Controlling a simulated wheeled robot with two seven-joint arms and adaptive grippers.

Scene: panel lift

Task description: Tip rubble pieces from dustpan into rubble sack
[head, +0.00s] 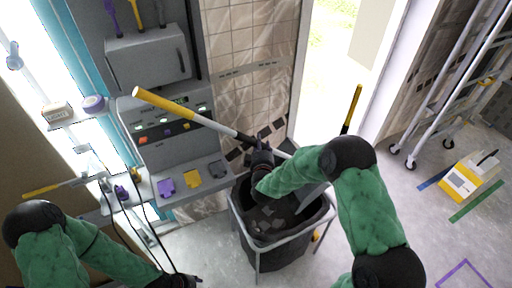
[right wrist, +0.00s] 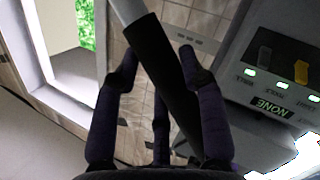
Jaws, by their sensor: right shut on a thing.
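My right gripper (head: 262,152) is shut on the dark grip of a long pole (head: 200,118) with a yellow end, above the sack. The right wrist view shows my fingers (right wrist: 160,72) around this black grip (right wrist: 165,75). The pole appears to be the dustpan's handle; a grey plate-like part (head: 312,198), perhaps the pan, shows at the sack's right side, partly behind my arm. The black rubble sack (head: 280,248) hangs open in a metal frame. Grey pieces (head: 265,212) show inside its mouth. My left arm is at the lower left; its fingers are out of frame.
A grey console (head: 165,125) with lit displays and coloured pads stands left of the sack. A yellow-and-white box (head: 468,180) and a wheeled ladder (head: 440,90) stand at the right. A black-and-yellow pole (head: 352,110) stands by the doorway.

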